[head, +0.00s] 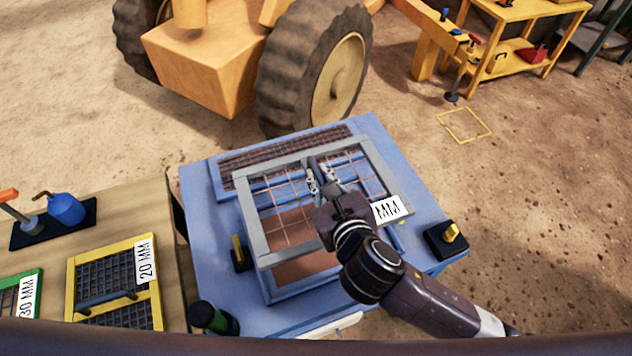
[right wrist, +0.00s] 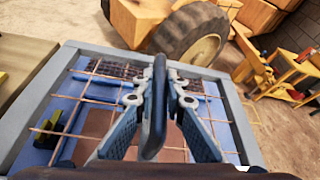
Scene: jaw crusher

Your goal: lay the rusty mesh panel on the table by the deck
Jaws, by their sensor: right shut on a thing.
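The rusty mesh panel (head: 252,215) has a grey frame, thin rust-brown wires and a white label with "MM" showing. My right gripper (head: 318,178) is shut on the panel's dark handle bar near its middle. In the right wrist view the fingers (right wrist: 158,98) close on both sides of this bar, and the grey frame (right wrist: 38,98) spreads around them. The panel is held over the blue deck (head: 395,150); the gap below it is hard to judge. The table (head: 150,205) stands left of the deck. My left gripper is not in view.
On the table lie a yellow-framed "20 MM" panel (head: 70,288), a green-framed "30 MM" panel (head: 38,288) and a dark tray (head: 80,232) with a blue oil can. Yellow-handled clamps (head: 452,234) flank the deck. A large wheel (head: 310,70) stands behind.

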